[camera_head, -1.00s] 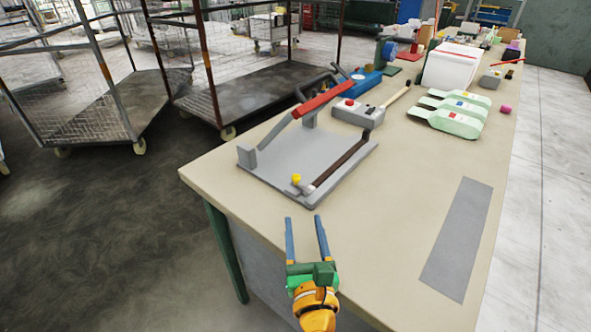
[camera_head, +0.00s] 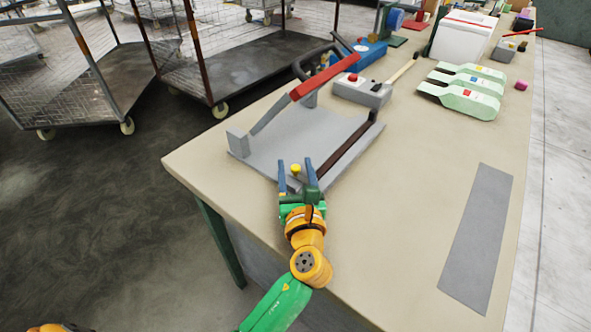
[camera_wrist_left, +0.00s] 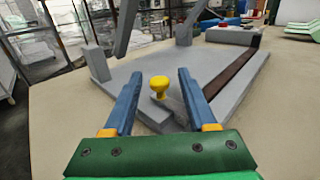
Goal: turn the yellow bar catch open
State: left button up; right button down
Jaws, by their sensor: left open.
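The foam press has a grey base plate (camera_head: 270,148), a red-gripped arm (camera_head: 323,78) raised at an angle, and a dark brown bar (camera_head: 349,147) along its right side. The yellow catch knob (camera_head: 295,168) stands at the near corner of the plate. In the left wrist view the yellow knob (camera_wrist_left: 159,85) is upright on a small grey piece, between the blue fingers and slightly beyond their tips. My left gripper (camera_head: 296,163) is open, with a finger on either side of the knob in the picture. I cannot tell whether it touches. My right gripper is not in view.
A grey box with a red button (camera_head: 362,92) stands just behind the press. Green scoops (camera_head: 465,90) and a white bin (camera_head: 462,38) are farther back. A grey strip (camera_head: 478,235) lies on the right of the table. Wire carts (camera_head: 215,70) stand beyond the left edge.

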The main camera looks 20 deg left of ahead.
pick_arm(q)
jog(key=shift+s, duration=0.1)
jog(key=c, duration=0.3)
grip_shut()
jog(key=shift+r, duration=0.1)
